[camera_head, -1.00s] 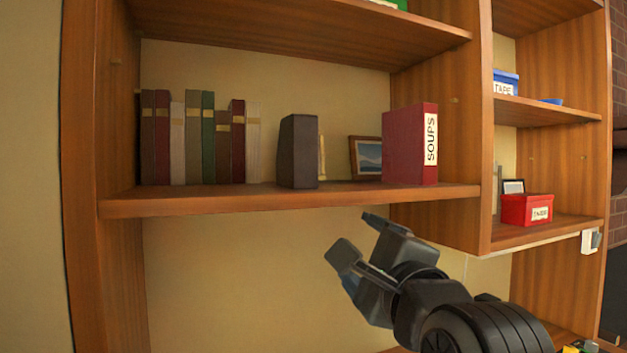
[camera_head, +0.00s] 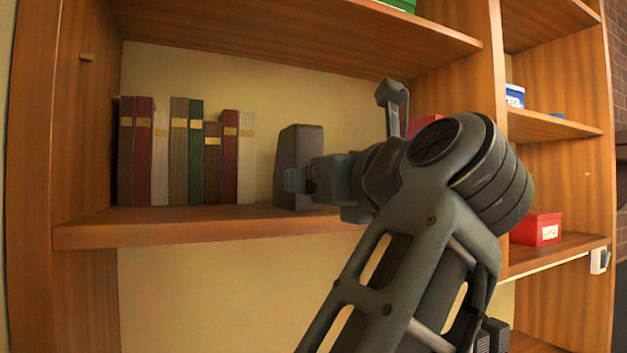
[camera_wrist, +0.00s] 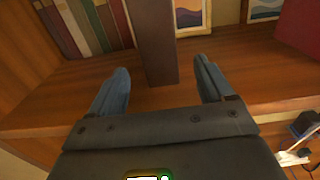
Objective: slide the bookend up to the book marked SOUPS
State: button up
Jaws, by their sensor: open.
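The bookend (camera_head: 292,155) is a dark grey-brown upright block on the shelf, right of a row of books. In the wrist view the bookend (camera_wrist: 153,40) stands upright between my gripper's (camera_wrist: 162,70) two fingers, with a gap on each side. My gripper is open and at the bookend's front. In the head view my arm covers most of the red SOUPS book (camera_head: 426,124), and its label is hidden. In the wrist view part of a red book (camera_wrist: 300,25) shows at the upper right, apart from the bookend.
Several books (camera_head: 180,150) stand in a row at the left of the shelf (camera_head: 190,226). Framed pictures (camera_wrist: 192,15) stand behind, between the bookend and the red book. A red box (camera_head: 537,228) sits in the right-hand shelving. Shelf between bookend and red book looks clear at the front.

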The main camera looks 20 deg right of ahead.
jog(key=shift+w+r, duration=0.15)
jog(key=shift+w, duration=0.6)
jog(key=shift+w+p, duration=0.7)
jog(key=shift+w, duration=2.7)
jog(key=shift+c, duration=0.4)
grip_shut()
jog(key=shift+d+p, duration=1.2)
jog(key=shift+d, duration=8.05)
jog(key=shift+o, duration=0.8)
grip_release()
